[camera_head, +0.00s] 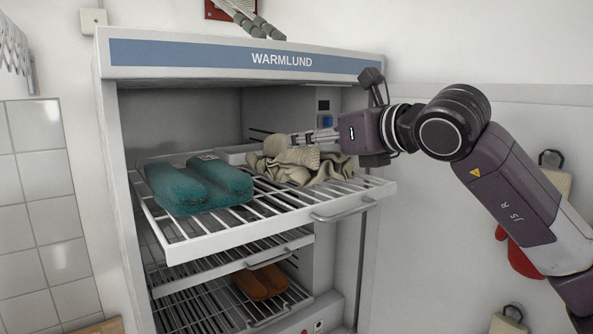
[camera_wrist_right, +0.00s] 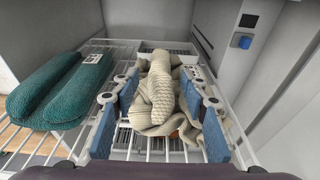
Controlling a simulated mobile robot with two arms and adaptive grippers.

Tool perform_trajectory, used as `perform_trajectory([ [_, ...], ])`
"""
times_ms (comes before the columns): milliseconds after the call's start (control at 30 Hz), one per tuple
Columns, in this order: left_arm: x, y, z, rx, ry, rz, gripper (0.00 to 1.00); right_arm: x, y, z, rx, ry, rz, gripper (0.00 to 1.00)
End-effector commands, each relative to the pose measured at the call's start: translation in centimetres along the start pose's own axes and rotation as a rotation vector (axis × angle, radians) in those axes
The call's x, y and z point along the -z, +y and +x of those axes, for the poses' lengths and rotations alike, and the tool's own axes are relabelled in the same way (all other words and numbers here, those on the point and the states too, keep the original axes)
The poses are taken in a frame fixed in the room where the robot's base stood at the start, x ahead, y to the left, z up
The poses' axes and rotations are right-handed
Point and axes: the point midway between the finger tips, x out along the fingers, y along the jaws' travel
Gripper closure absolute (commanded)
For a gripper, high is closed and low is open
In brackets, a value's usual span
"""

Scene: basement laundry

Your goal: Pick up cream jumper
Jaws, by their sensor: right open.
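The cream jumper (camera_head: 302,163) lies crumpled on the right part of the pulled-out top wire rack (camera_head: 222,232) of the cabinet. My right gripper (camera_head: 292,138) reaches in from the right, just above the jumper. In the right wrist view the jumper (camera_wrist_right: 160,95) lies between the two spread blue-padded fingers of the right gripper (camera_wrist_right: 164,112). The gripper is open; I cannot tell whether the fingers touch the cloth. The left gripper is not in view.
A folded teal garment (camera_head: 198,184) lies on the rack left of the jumper. An orange-brown folded item (camera_head: 261,282) lies on a lower rack. The cabinet's side walls and header (camera_head: 240,56) bound the space around the rack.

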Motion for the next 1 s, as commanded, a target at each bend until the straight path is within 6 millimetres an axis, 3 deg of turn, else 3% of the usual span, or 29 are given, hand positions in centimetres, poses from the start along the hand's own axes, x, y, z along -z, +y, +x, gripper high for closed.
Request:
perform_trajectory([
  [600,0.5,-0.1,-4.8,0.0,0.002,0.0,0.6,-0.7,-0.1,6.6,-0.002,0.003,0.002,0.59],
  [933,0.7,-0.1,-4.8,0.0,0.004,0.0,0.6,-0.4,-0.1,7.2,-0.002,0.0,0.001,0.59],
  [1000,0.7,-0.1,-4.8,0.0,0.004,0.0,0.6,-0.4,-0.1,7.2,-0.002,0.0,0.001,0.67],
])
